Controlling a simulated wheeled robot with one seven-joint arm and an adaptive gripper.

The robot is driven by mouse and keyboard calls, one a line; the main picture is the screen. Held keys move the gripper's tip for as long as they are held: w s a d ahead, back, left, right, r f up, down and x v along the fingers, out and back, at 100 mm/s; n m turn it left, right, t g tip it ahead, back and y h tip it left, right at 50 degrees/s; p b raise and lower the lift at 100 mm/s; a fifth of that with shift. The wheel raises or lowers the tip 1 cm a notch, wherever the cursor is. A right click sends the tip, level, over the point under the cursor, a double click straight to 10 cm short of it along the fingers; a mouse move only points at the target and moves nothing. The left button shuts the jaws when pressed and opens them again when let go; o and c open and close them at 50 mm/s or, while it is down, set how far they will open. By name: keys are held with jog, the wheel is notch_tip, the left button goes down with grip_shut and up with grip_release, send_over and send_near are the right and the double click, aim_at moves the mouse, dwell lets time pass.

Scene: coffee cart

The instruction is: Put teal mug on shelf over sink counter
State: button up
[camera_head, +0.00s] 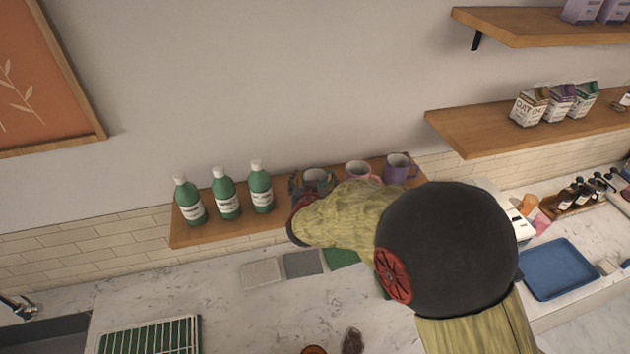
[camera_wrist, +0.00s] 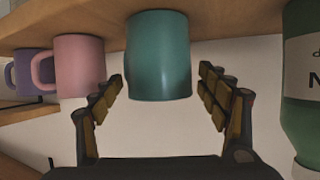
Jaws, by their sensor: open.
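The teal mug (camera_wrist: 159,60) stands on the wooden shelf (camera_head: 225,228) over the sink counter; the wrist view is upside down, with the shelf (camera_wrist: 235,22) at its top. My gripper (camera_wrist: 160,82) is open, with one finger on either side of the mug and a visible gap on the right side. In the head view my gripper (camera_head: 312,186) is at the shelf, partly hidden behind my arm, and the mug's rim (camera_head: 316,175) shows between the fingers.
A pink mug (camera_head: 358,170) and a purple mug (camera_head: 398,167) stand to the right on the same shelf. Green bottles (camera_head: 225,196) stand to the left. Below are the counter (camera_head: 225,310), a drying rack (camera_head: 150,336) and the sink (camera_head: 45,335).

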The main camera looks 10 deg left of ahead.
jog(key=shift+r, duration=0.1)
jog(key=shift+r, duration=0.15)
jog(key=b+v, duration=0.1)
jog(key=v, duration=1.1)
jog(key=s+d+r+n+g+y, duration=0.1)
jog(key=s+d+r+g+y, duration=0.3)
jog(key=d+r, duration=0.55)
jog(key=s+d+f+m+g+h, duration=0.2)
jog(key=s+d+h, duration=0.3)
jog(key=s+d, duration=1.6)
jog(key=shift+s+d+f+g, duration=0.3)
jog(key=shift+s+g, duration=0.4)
jog(key=shift+g, duration=0.2)
jog(key=shift+b, duration=0.3)
